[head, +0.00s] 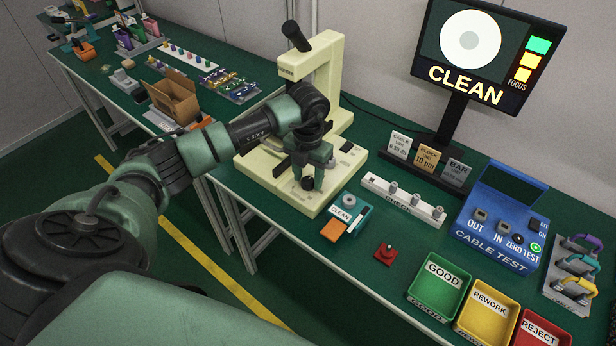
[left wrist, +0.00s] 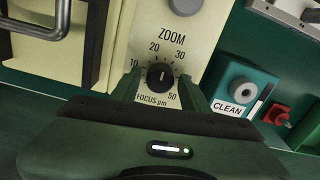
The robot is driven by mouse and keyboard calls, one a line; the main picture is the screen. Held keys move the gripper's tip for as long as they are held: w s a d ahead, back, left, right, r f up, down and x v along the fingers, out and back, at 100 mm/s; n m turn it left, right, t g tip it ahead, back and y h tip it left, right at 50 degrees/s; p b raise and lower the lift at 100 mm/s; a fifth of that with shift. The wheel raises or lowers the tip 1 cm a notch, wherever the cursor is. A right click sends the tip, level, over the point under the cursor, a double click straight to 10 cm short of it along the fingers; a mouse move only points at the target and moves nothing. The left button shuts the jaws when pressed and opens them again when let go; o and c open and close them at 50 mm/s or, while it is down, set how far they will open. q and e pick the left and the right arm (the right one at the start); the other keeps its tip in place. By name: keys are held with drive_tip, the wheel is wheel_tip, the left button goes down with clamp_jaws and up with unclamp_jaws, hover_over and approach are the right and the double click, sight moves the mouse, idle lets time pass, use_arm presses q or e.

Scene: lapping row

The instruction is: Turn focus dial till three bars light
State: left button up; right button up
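The focus dial (left wrist: 160,76) is a black knob with a pale pointer mark, on the cream microscope base (head: 262,178). Its scale reads 10 to 50 with "FOCUS µm" below, and the mark points roughly up, between 20 and 30. My left gripper (head: 314,180) is at the front of the base. In the left wrist view its two fingers stand either side of the dial, with a visible gap on each side. The monitor (head: 488,50) shows a pale disc, "CLEAN", and three bright bars (head: 532,60) in green, yellow and orange above "FOCUS". My right gripper is out of view.
A teal CLEAN box (head: 345,212) and a red block with a knob (head: 385,254) sit right of the base. A white CHECK rail (head: 402,200), blue cable tester (head: 497,232) and green GOOD tray (head: 439,285) stand farther right. The microscope column (head: 322,75) rises behind my gripper.

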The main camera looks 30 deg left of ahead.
sight(308, 180)
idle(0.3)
use_arm(q)
wheel_tip(308, 180, up, 8)
drive_tip(key=shift+f+b, duration=0.1)
drive_tip(key=shift+b, duration=0.55)
